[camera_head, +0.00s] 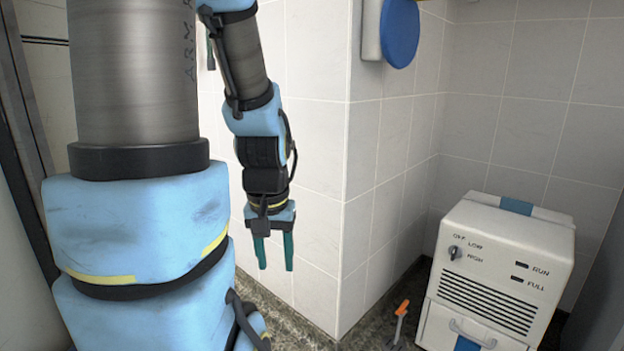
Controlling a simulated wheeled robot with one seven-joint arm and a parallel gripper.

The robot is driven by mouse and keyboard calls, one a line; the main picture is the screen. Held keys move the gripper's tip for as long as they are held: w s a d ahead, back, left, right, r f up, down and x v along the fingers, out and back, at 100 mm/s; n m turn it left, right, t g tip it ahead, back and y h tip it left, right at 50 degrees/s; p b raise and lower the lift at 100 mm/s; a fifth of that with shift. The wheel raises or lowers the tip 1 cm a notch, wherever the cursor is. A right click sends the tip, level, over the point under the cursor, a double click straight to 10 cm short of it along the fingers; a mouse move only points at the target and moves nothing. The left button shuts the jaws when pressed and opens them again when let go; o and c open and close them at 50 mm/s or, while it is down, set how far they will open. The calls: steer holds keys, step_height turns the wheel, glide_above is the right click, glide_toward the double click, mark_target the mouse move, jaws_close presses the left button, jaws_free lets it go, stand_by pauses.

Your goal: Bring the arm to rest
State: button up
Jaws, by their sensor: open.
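My gripper (275,254) hangs at the end of my blue and grey arm, left of the tiled wall corner. Its two teal fingers point down and stand apart, with nothing between them. The fingertips are in front of the white tiled wall and appear clear of it, though the exact gap cannot be told. My arm comes down from the top of the picture, and its large near links fill much of the left side.
A white machine (497,270) with a dial and vents stands at the right. An orange-tipped tool (401,312) is near the wall's foot. A blue round thing (400,32) is mounted high on the wall. The tiled wall corner (345,200) juts out beside my gripper.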

step_height(320, 180, up, 36)
steer(key=p, duration=3.5)
steer(key=shift+w, duration=0.15)
steer(key=shift+d+f, duration=0.1)
steer(key=shift+d, duration=0.05)
